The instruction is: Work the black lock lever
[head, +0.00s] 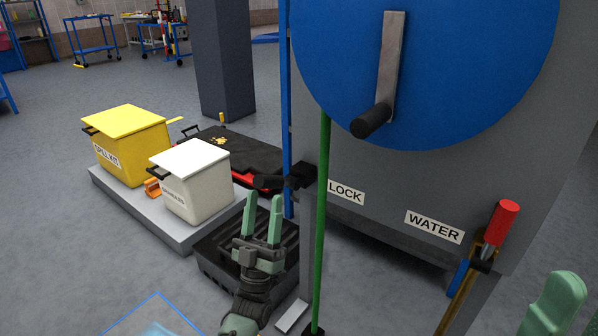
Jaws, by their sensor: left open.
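The black lock lever (270,182) sticks out to the left from its black pivot block (304,175) on the edge of the grey cabinet, beside the LOCK label (346,193). My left gripper (263,206) is open and empty, with its green fingers pointing up just below the lever in the picture. The fingertips appear close to the lever's end, but I cannot tell the depth between them. Only a green finger of my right gripper (553,303) shows at the lower right corner, so its opening is hidden.
A thin green rod (322,230) stands upright just right of the lever. A blue wheel (450,60) with a crank handle (372,121) is above. A red-handled WATER lever (501,222) is at right. A black crate (222,262) lies below my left gripper.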

